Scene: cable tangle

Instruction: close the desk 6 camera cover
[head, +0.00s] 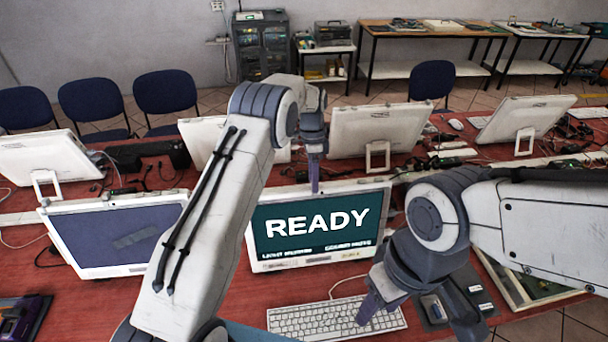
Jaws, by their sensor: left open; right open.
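A white all-in-one computer (318,259) faces me on the red desk, its screen reading READY. My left gripper (315,178) is at the top edge of this computer, fingers pointing down; I cannot tell whether it touches. It is open, though its fingers overlap in this view. The camera cover is too small to make out, and the gripper hides part of the top bezel. No desk number is readable. My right gripper (420,312) is open and empty, low in front of the computer, with one finger over the right end of the white keyboard (315,319).
A second computer (110,235) with a dark screen stands to the left, partly behind my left arm. More computers (375,131) stand in the row behind, with loose cables between them. A purple and black item (18,318) lies at the front left. Bare red desk (85,310) shows beside it.

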